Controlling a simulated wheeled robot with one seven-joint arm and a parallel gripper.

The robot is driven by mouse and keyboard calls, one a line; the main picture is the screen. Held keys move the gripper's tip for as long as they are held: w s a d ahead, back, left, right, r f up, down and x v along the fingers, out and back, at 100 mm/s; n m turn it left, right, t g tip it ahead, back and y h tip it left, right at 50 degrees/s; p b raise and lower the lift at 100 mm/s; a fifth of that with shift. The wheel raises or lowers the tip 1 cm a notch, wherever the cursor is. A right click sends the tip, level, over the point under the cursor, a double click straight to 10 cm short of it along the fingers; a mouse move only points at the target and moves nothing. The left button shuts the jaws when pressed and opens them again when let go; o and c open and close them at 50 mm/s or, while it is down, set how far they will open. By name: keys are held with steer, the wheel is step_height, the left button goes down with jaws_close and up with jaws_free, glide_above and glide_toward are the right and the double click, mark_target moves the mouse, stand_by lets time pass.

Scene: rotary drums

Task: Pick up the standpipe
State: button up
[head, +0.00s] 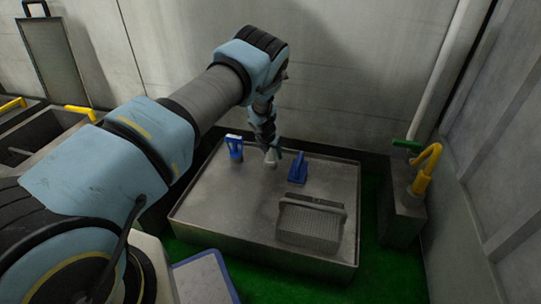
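My gripper (270,152) points down over the back middle of a metal tray-like table (215,215). It is small and dark in the head view, and I cannot tell whether its fingers are open or shut. A small pale grey piece (271,159) shows at its tip; I cannot tell whether this is a held object or part of the gripper. No object is clearly recognisable as the standpipe. A blue upright piece with a pale face (235,147) stands to the left of the gripper. A blue wedge-shaped piece (297,168) stands to its right.
A grey ribbed box with a handle (310,226) sits at the table's front right. A yellow bent pipe (427,168) rises from a grey block (401,205) at right, near a green handle (406,145). A wall stands close behind. The table's front left is clear.

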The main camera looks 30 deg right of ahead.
jaws_close()
stand_by(0.3)
